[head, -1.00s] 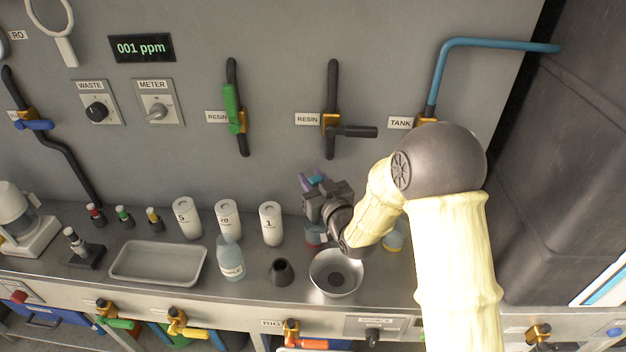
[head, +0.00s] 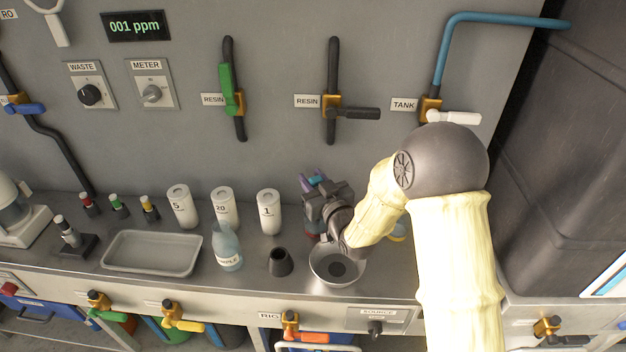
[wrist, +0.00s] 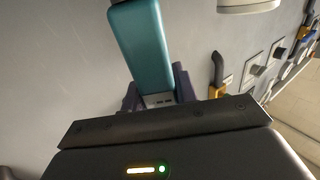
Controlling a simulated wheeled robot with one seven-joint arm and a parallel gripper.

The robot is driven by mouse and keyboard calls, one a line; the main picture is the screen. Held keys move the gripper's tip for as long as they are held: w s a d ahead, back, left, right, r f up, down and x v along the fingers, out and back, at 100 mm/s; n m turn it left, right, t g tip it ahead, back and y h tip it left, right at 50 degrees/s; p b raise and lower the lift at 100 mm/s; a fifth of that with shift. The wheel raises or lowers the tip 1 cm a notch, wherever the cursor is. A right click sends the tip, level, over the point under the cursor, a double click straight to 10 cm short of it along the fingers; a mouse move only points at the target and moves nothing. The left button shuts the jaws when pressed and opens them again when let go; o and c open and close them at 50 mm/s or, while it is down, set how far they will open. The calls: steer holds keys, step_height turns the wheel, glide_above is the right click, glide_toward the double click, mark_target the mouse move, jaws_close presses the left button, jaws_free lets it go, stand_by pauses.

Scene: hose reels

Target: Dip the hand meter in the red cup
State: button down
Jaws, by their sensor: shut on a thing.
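The hand meter (wrist: 137,45) is a teal bar with a dark end, held between my purple fingers in the wrist view. My gripper (wrist: 157,90) is shut on it. In the head view my gripper (head: 314,182) is over the back of the counter, right of the white canister marked 1. The red cup (head: 311,227) shows only as a reddish patch below my gripper, mostly hidden by my wrist. I cannot tell whether the meter's tip is above or inside the cup.
A metal bowl (head: 335,278) and a dark cone (head: 280,262) stand in front of my gripper. A sample bottle (head: 227,248), white canisters (head: 268,212) and a grey tray (head: 152,252) stand left. A yellow-based cup (head: 398,232) is partly behind my arm. The wall display (head: 136,26) reads 001 ppm.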

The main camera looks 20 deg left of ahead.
steer(key=shift+f+b, duration=0.8)
steer(key=shift+f, duration=0.2)
steer(key=shift+r, duration=0.1)
step_height(320, 180, up, 10)
steer(key=p, duration=0.5)
stand_by(1.5)
stand_by(0.5)
